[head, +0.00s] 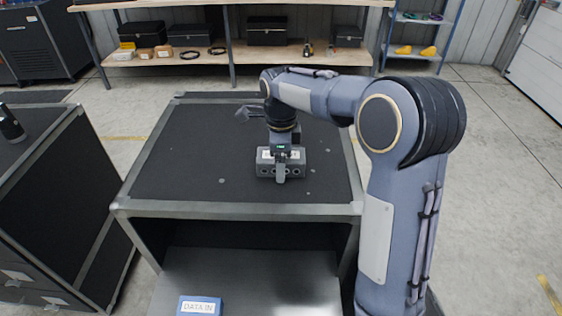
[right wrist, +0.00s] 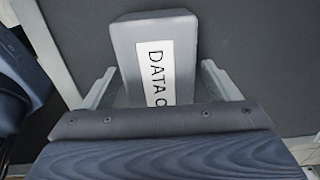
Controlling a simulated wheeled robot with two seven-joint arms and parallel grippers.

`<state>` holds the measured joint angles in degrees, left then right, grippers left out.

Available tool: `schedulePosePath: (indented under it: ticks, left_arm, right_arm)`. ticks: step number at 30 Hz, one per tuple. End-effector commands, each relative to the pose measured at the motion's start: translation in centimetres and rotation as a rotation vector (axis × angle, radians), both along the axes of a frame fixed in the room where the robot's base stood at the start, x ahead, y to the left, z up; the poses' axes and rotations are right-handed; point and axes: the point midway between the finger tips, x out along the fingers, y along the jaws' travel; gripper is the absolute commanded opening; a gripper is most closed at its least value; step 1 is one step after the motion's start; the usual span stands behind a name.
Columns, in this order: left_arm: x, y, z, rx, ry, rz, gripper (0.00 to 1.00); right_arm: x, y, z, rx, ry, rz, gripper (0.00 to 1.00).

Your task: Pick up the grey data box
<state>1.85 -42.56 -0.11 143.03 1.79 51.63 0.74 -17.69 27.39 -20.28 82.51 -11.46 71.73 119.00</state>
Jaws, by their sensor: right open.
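In the right wrist view the box (right wrist: 135,38) carries a white label reading "DATA O", the rest hidden by my gripper. The near part of the box is hidden there by the gripper body. My left gripper is not in view.
A blue box labelled "DATA IN" (head: 200,306) lies on the metal surface (head: 245,280) below the case top. Another black case (head: 60,170) stands at the left. A wooden shelf (head: 190,58) with black boxes stands behind. The left of the case top is clear.

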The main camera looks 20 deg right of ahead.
Motion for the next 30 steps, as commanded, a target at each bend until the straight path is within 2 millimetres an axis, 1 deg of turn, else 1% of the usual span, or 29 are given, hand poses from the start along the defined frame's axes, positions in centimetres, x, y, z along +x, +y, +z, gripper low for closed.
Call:
schedulePosePath:
  ticks: [3, 4, 18, 19, 26, 30]
  left_arm:
    - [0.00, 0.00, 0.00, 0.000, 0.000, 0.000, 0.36]
    - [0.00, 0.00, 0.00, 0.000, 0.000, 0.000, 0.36]
    - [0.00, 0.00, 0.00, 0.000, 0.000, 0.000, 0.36]
    - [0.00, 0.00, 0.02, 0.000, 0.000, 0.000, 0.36]
    - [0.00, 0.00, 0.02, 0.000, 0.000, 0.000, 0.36]
    - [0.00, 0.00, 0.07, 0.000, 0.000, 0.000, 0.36]
  right_arm:
    - [0.00, 0.00, 0.03, 0.000, 0.000, 0.001, 0.82]
    - [0.00, 0.00, 0.03, 0.000, 0.000, 0.001, 0.79]
    - [0.00, 0.00, 0.07, 0.000, 0.000, 0.001, 0.18]
    - [0.04, 0.00, 0.17, 0.000, -0.002, 0.001, 0.15]
    - [0.04, 0.00, 0.24, 0.001, -0.003, 0.001, 0.15]
    - [0.07, 0.01, 0.83, 0.000, -0.004, 0.001, 0.15]
